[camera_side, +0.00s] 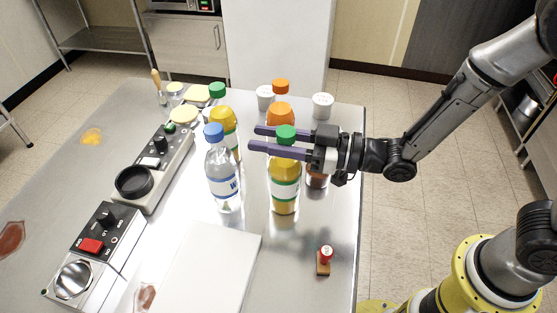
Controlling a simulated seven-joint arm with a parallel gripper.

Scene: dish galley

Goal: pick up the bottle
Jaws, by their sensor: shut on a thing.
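The front bottle with a green cap and yellow juice (284,190) stands upright near the table's right side. My gripper (275,142) reaches in from the right with its two purple fingers around this bottle's neck, just below the cap. One finger passes in front of the neck and the other behind it. The gripper is shut on this bottle. I cannot tell whether its base touches the table. A clear water bottle with a blue cap (222,178) stands close by on the left. An orange-capped bottle (281,113) and another green-capped yellow bottle (224,119) stand behind.
A brown container (317,176) is partly hidden below my wrist. White cups (322,106) stand at the back right. A red-topped stamp (326,258) stands at the front right. A white board (208,270) lies in front; control devices (95,245) stand on the left.

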